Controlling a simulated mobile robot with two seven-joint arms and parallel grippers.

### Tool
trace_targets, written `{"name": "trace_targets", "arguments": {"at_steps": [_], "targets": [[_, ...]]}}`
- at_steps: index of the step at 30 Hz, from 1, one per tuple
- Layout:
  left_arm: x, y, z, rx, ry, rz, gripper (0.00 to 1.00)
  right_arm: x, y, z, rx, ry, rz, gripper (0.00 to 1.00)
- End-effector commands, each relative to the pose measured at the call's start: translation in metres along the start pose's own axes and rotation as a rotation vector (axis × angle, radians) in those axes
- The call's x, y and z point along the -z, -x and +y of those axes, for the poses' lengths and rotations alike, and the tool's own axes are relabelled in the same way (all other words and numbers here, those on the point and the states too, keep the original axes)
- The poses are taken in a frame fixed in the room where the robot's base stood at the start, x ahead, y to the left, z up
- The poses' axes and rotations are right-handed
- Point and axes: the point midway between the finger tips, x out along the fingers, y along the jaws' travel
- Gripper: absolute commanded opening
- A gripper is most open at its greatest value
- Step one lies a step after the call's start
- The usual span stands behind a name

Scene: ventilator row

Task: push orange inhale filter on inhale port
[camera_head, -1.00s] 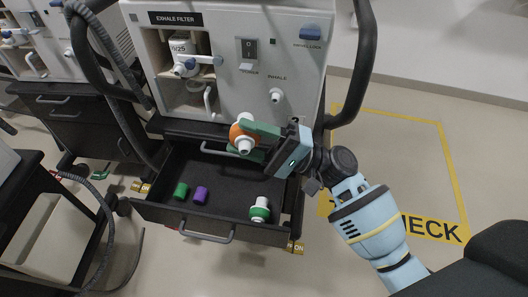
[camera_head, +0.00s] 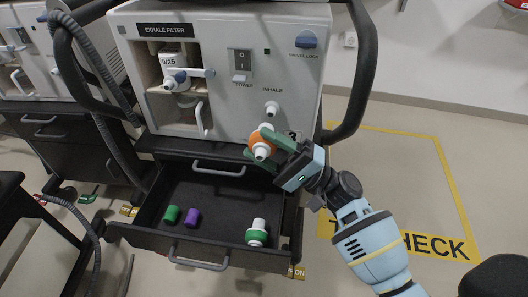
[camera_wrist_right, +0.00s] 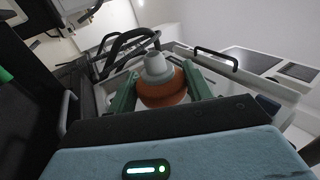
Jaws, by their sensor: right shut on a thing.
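The orange inhale filter (camera_head: 262,146) has a white nozzle and an orange band. My right gripper (camera_head: 268,144) is shut on it, with green fingers on both sides of the band. The filter also shows between the fingers in the right wrist view (camera_wrist_right: 163,88). The white inhale port (camera_head: 271,109) sticks out of the ventilator front under the INHALE label. The filter is just below and in front of the port; a small gap seems to part them in the head view. My left gripper is not in view.
The open drawer (camera_head: 150,238) below the ventilator (camera_head: 225,50) holds a green cap (camera_head: 171,214), a purple cap (camera_head: 192,217) and a green-banded white filter (camera_head: 257,233). Thick black hose or handle loops flank the ventilator.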

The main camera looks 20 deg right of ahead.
Motion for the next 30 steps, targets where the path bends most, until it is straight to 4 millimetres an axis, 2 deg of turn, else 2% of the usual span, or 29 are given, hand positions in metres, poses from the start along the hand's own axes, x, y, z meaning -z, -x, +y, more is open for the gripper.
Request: {"name": "trace_targets", "arguments": {"at_steps": [19, 30], "targets": [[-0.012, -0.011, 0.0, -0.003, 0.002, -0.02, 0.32, 0.04, -0.002, 0.0, 0.0, 0.001, 0.0, 0.04], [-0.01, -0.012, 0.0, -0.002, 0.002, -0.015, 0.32, 0.039, -0.001, 0.0, 0.0, 0.001, 0.001, 0.04]]}}
